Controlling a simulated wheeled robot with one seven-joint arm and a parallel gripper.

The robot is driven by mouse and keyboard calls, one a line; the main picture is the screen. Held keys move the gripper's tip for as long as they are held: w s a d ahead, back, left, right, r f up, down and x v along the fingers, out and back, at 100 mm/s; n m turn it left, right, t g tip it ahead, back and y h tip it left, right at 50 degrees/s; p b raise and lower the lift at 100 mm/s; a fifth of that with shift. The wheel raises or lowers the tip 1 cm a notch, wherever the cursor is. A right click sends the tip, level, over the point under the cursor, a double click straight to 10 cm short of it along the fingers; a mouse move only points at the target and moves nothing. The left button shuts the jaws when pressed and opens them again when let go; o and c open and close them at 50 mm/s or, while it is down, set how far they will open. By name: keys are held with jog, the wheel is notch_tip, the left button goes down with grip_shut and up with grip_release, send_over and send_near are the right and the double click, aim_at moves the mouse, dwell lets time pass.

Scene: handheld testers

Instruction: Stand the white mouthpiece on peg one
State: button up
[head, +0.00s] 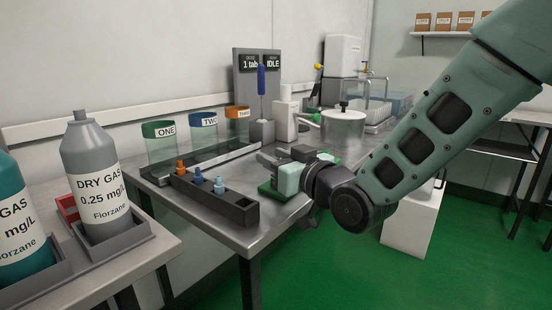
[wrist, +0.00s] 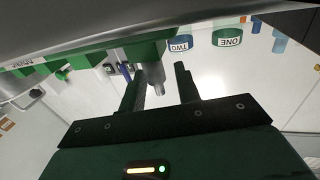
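A black rack (head: 232,208) on the table holds an orange piece (head: 181,167), a blue piece (head: 198,176) and a pale blue piece (head: 219,186) upright. No number shows on its pegs, so I cannot tell which is peg one.
Clear bins labelled ONE (head: 165,148), TWO (head: 203,135) and THREE (head: 238,122) stand behind the rack. Gas bottles (head: 95,180) stand at left.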

jog(key=b+v, duration=1.2)
jog(key=v, duration=0.5)
jog(key=shift+s+d, duration=0.15)
